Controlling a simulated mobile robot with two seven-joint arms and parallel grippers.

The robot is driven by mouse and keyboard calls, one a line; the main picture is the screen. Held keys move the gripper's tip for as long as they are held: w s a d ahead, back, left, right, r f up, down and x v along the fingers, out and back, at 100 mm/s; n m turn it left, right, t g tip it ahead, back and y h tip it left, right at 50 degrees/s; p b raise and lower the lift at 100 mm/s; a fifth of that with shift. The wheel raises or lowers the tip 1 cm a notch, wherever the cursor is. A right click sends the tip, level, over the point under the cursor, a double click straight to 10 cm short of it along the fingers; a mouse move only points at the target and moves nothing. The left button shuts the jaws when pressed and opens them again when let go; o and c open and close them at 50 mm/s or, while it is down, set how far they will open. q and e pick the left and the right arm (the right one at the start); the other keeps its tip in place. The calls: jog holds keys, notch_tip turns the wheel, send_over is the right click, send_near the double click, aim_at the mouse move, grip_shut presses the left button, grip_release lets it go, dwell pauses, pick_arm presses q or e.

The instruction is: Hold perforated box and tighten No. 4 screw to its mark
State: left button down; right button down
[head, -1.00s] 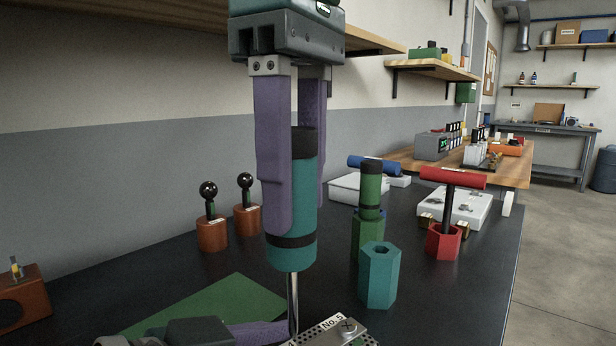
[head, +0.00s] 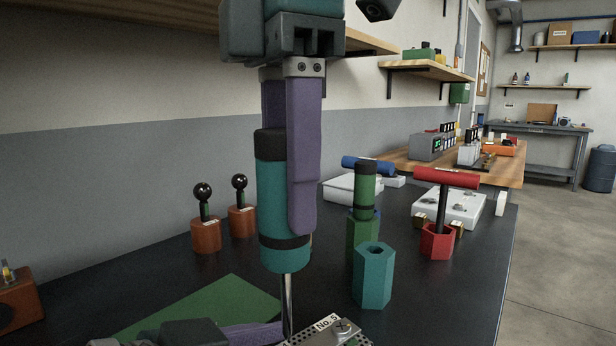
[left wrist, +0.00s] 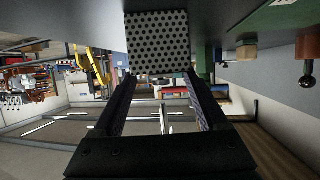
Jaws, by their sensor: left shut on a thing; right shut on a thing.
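My right gripper (head: 287,215), with purple fingers, is shut on the teal handle of a screwdriver (head: 284,240) held upright. Its steel shaft points down to the left end of the perforated box (head: 318,332) at the bottom edge of the head view. The tip and the No. 4 screw cannot be made out. The box carries a "No. 5" label and a screw (head: 343,326) beside it. My left gripper (head: 255,333) comes in low from the left, mostly cut off. In the left wrist view the perforated box (left wrist: 157,42) sits between its fingertips, gripped.
An empty teal hex holder (head: 374,275) stands right of the screwdriver. Behind it are a green-handled tool (head: 364,195) and a red T-handle tool (head: 445,179) in holders. Two ball-knob tools (head: 203,192) stand at left. A green mat (head: 205,308) lies in front of them.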

jog(key=shift+f, duration=1.1)
